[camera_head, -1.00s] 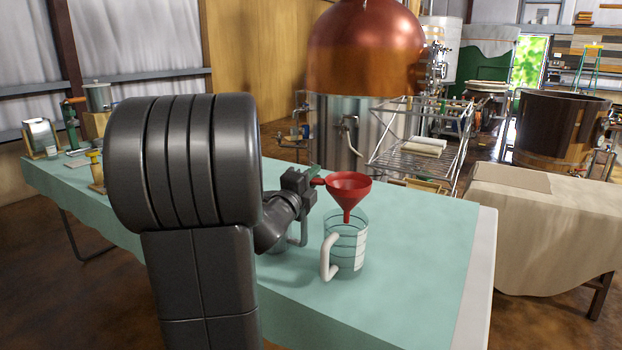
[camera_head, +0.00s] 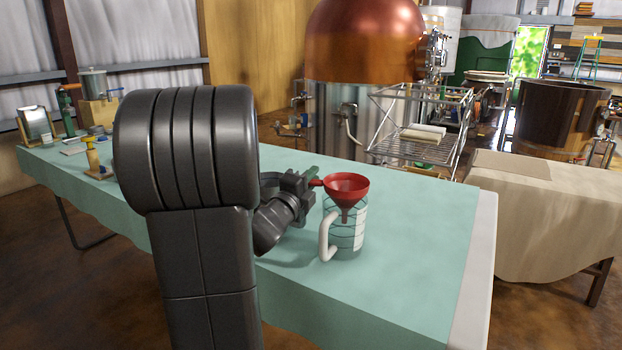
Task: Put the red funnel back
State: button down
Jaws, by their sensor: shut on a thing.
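The red funnel (camera_head: 346,186) is upright at the mouth of a clear glass jug (camera_head: 357,232) on the table. Its spout shows dimly inside the jug, and its cone is at the jug's rim. Whether the cone rests on the rim cannot be told. The jug has a white handle at its front left and a pale label on its right side. My gripper (camera_head: 314,184) is left of the funnel, shut on the funnel's red side tab. My arm hides part of the table to the left.
The table with a pale green cloth (camera_head: 420,240) is clear right of the jug. Several small items, including a yellow-topped tool (camera_head: 92,158) and a framed panel (camera_head: 35,125), stand at its far left. A wire rack (camera_head: 420,135) and a copper-topped still (camera_head: 365,45) stand behind.

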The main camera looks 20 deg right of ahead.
jog(key=shift+f+b, duration=0.6)
jog(key=shift+b, duration=0.05)
jog(key=c, duration=1.3)
grip_release()
jog(key=shift+a, duration=0.1)
jog(key=v, duration=1.3)
jog(key=shift+s+a, duration=0.2)
jog(key=shift+s, duration=0.1)
jog(key=shift+w+d+f, duration=0.1)
jog(key=x, duration=1.3)
jog(key=shift+w+d+r, duration=0.2)
jog(key=shift+r, duration=0.15)
